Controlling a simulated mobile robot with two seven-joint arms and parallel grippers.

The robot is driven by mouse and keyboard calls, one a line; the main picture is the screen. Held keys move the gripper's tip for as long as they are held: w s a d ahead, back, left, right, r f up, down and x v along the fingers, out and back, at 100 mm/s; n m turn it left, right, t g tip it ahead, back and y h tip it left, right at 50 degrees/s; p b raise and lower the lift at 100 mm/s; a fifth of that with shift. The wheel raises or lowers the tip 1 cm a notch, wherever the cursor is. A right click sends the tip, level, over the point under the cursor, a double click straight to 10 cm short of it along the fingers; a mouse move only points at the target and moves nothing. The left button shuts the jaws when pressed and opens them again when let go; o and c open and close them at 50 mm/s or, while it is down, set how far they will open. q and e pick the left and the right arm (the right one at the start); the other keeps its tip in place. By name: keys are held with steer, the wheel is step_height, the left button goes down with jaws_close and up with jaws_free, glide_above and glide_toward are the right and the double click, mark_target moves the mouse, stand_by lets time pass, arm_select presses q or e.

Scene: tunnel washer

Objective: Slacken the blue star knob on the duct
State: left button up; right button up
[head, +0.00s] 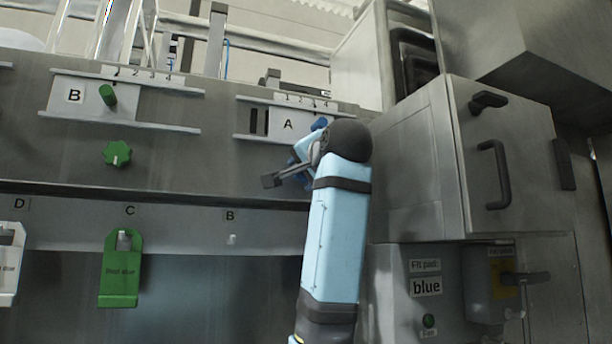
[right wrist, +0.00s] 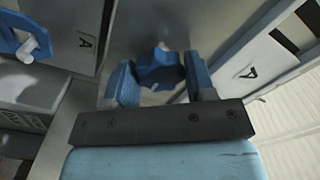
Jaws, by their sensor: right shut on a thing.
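The blue star knob (right wrist: 160,72) shows between the two blue fingers of my right gripper (right wrist: 162,82) in the right wrist view. The gripper is shut on the knob, one finger on each side. In the head view my right gripper (head: 298,165) is at the duct face, just below the slide plate marked A (head: 285,122). There the gripper and forearm largely hide the knob. A blue peg (head: 320,124) shows on plate A, close above the gripper. My left gripper is not in view.
To the left are plate B (head: 75,96) with a green peg, a green star knob (head: 117,153) and a green hanging pad (head: 120,275). A steel cabinet (head: 505,150) with a black handle stands close right of my arm. A blue piece (right wrist: 15,38) hangs near label A in the wrist view.

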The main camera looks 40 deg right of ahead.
steer(key=shift+f+n+b, duration=0.1)
steer(key=shift+n+b, duration=0.8)
steer(key=shift+n, duration=8.2)
steer(key=o, duration=0.9)
steer(key=shift+s, duration=0.1)
